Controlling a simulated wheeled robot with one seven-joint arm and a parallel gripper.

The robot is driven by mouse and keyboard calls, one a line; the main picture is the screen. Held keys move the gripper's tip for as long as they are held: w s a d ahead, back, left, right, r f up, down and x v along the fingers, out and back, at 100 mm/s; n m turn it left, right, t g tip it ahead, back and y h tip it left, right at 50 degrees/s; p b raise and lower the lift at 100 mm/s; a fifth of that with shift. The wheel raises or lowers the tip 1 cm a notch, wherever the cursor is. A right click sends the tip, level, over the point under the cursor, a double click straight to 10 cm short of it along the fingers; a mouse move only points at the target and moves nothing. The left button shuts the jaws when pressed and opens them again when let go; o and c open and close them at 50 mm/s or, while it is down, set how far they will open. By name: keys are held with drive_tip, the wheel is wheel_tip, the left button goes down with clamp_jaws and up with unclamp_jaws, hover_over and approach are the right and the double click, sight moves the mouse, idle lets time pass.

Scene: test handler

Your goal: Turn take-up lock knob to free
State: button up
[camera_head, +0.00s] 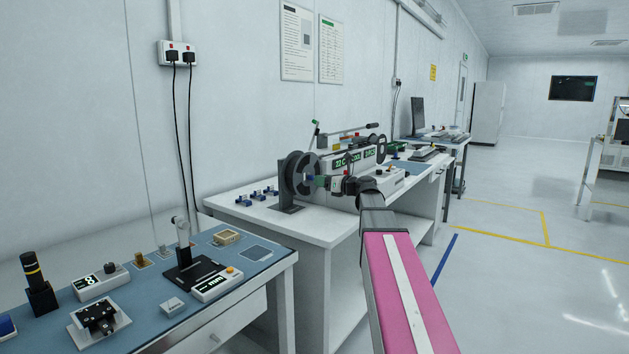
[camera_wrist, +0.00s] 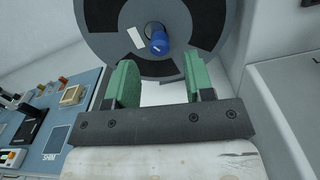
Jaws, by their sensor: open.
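The take-up lock knob (camera_wrist: 159,43) is a blue knob at the centre of a dark grey take-up reel (camera_wrist: 100,18) in the wrist view. My gripper (camera_wrist: 163,70) is open, its two green-padded fingers pointing at the reel. The knob lies between and beyond the fingertips, apart from both, with nothing held. A white label sits on the hub just left of the knob. In the head view the reel (camera_head: 293,176) stands upright on a white bench, and the blue knob (camera_head: 310,178) shows small at its hub, close to my gripper (camera_head: 322,181).
The test handler (camera_head: 355,160) with green displays stands on the white bench (camera_head: 250,220) behind my gripper. Several small blue parts (camera_head: 262,192) lie left of the reel. A nearer blue-topped bench (camera_head: 150,290) holds instruments. The floor at right is open.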

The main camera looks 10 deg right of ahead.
sight(312, 178)
drive_tip(key=shift+x, duration=2.05)
clamp_jaws()
